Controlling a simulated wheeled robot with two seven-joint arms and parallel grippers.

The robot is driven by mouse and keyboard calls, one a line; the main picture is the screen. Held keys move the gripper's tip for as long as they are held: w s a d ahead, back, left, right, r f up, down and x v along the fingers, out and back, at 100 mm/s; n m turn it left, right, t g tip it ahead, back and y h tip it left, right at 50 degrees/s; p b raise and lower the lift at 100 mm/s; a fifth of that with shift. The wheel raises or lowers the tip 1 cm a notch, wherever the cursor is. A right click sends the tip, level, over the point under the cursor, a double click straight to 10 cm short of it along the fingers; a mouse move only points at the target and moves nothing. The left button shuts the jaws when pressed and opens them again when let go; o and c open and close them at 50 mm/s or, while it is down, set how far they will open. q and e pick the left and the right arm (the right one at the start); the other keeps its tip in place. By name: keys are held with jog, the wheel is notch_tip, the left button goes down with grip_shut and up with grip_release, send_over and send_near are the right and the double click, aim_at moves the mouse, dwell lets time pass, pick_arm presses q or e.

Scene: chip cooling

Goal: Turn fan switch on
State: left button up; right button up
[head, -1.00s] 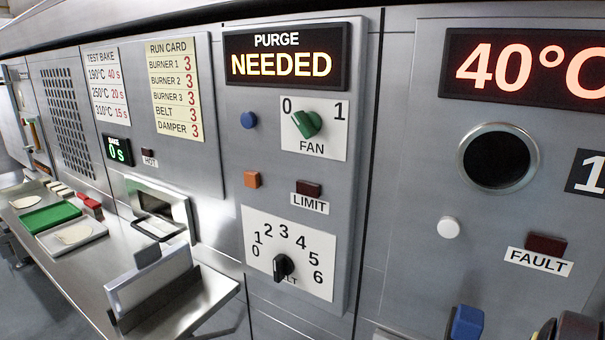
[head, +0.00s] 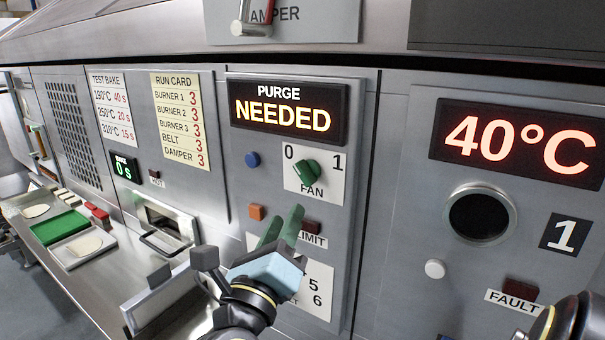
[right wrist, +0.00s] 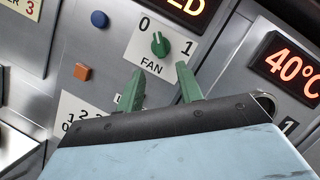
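The fan switch is a green knob (head: 306,169) on a white plate marked 0 and 1, labelled FAN. Its pointer tilts up and left, toward the 0. My right gripper (head: 282,214), with green fingers and a pale blue body, is below the knob, in front of the LIMIT label and the numbered dial plate. In the right wrist view, the knob (right wrist: 160,44) is beyond the open fingertips (right wrist: 162,74), with a clear gap and nothing between them. The fingers do not touch the knob. My left gripper is not in view.
A lit sign (head: 288,108) reads PURGE NEEDED above the knob. A blue button (head: 252,160) and an orange button (head: 257,212) are to its left. A display (head: 519,143) reads 40°C at right. A metal counter (head: 85,300) with trays runs along the left.

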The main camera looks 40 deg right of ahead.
aim_at(303, 179)
jog(key=p+x, duration=0.2)
jog(key=x, duration=0.8)
jog(key=shift+w+d+r+p, duration=0.1)
jog(key=shift+w+d+p, duration=0.1)
jog(key=shift+d+p, duration=0.15)
jog(key=shift+a, duration=0.1)
grip_shut()
